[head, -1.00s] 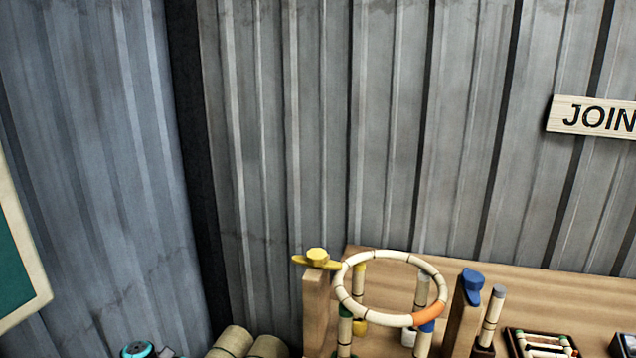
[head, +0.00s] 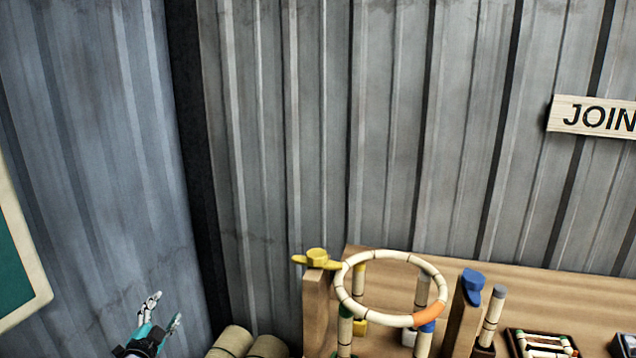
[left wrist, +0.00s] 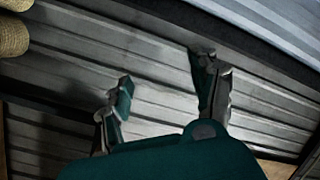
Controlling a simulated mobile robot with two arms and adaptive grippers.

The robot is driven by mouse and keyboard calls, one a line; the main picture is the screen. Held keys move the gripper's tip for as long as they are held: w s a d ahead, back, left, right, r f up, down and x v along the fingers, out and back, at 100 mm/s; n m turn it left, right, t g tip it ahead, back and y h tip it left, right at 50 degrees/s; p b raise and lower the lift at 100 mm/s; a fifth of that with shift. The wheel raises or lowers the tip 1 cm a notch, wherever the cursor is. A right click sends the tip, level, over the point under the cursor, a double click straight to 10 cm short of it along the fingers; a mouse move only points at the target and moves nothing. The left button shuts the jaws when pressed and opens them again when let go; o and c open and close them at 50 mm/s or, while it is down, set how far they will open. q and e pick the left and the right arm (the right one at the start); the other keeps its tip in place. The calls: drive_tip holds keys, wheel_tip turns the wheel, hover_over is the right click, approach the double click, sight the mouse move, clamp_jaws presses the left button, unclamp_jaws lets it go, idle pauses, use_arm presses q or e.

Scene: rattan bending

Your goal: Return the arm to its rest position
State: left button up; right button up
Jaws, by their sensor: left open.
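My left gripper (head: 165,311) is at the lower left of the head view, raised in front of the corrugated wall, with its fingers spread. In the left wrist view its two fingers (left wrist: 160,85) stand apart with nothing between them. The gripper is to the left of the workbench and touches nothing that I can see. My right gripper is in neither view.
A wooden bench (head: 580,290) holds a ring of pale segments (head: 391,256) with one orange part, on posts between clamps with yellow (head: 317,258) and blue (head: 472,284) knobs. Rattan rolls (head: 232,341) lie left of it. A small rack (head: 540,344) sits at right.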

use_arm(q)
drive_tip(key=s+a+f+n+g+y, duration=0.3)
drive_tip(key=a+f+n+g, duration=0.15)
drive_tip(key=f+n, duration=0.45)
drive_tip(key=s+d+f+m+g+h, duration=0.1)
drive_tip(key=s+d+f+g, duration=0.25)
drive_tip(key=s+f, duration=0.75)
drive_tip(key=s+d+f+g+h, duration=0.15)
drive_tip(key=s+d+f, duration=0.35)
drive_tip(key=s+f, duration=0.6)
drive_tip(key=s+d+f+g, duration=0.2)
drive_tip(key=s+d+f, duration=0.2)
drive_tip(key=s, duration=1)
drive_tip(key=s+d+f+g, duration=0.3)
drive_tip(key=s+f, duration=0.5)
drive_tip(key=s, duration=0.6)
drive_tip(key=s+d+f+g+h, duration=0.1)
drive_tip(key=s+d+f, duration=0.5)
drive_tip(key=s, duration=0.8)
drive_tip(key=shift+f+g, duration=0.2)
drive_tip(key=shift+g, duration=0.45)
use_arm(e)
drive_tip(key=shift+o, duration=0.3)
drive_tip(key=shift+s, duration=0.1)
